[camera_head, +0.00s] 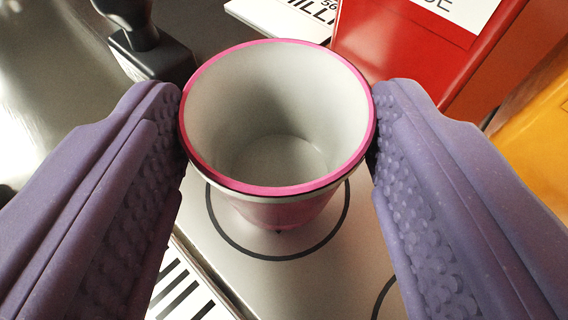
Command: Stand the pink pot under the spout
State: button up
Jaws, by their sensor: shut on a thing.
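The pink pot (280,215) is in the middle of the camera view, upright, with a pink rim, a pale inside and nothing in it. My gripper (278,125) has its two purple padded fingers on the left and right sides of the pot, shut on it near the rim. Below the pot is a dark ring (242,250) marked on a pale metal surface (330,265). The pot covers part of the ring, and I cannot tell whether its base touches the surface. I cannot make out a spout for certain.
A dark device (150,55) stands behind at the left. A red box (410,50) with a white label stands behind at the right, and an orange box (545,130) is at the right edge. A second ring (388,298) shows at the lower right. A striped card (185,290) lies lower left.

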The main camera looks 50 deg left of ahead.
jog(key=o, duration=1.3)
jog(key=shift+r, duration=0.1)
jog(key=p+v, duration=1.1)
jog(key=v, duration=0.1)
